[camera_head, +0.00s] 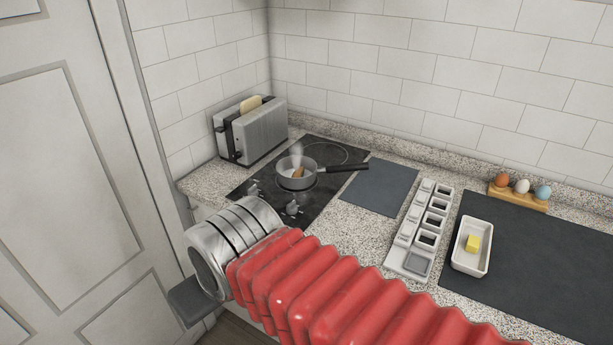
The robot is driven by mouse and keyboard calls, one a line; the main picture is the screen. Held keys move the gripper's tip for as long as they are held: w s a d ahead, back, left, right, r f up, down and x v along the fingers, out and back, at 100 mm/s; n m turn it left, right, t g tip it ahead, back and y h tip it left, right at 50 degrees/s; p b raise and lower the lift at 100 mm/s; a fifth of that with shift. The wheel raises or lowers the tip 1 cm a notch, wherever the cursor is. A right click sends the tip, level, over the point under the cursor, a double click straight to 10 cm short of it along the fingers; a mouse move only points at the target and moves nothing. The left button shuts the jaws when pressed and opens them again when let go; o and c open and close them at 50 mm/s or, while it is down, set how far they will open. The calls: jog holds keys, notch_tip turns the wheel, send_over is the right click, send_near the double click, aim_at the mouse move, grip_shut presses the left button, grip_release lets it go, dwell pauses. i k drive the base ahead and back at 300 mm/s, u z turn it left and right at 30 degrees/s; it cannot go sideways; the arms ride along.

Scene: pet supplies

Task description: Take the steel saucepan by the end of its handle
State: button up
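The steel saucepan (299,181) sits upright on the black hob, with a brown piece inside and a wisp of steam above it. Its dark handle points right, and the handle's end (361,166) reaches past the hob's right edge, over a dark grey mat. My arm, in a red ribbed sleeve, comes in from the lower right. My gripper (192,301) is at the lower left, in front of the counter, well away from the pan. Only a dark grey part of it shows below the silver wrist, and its fingers cannot be made out.
A toaster (256,131) with bread stands behind the pan at left. The hob (317,207) has knobs at its front left. Right of the grey mat (379,187) are a white compartment tray (411,263), a white dish (466,264) with a yellow block, and an egg holder (518,200).

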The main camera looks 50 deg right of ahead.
aim_at(285, 170)
jog(key=u, duration=0.05)
jog(key=i, duration=1)
jog(key=z, duration=0.05)
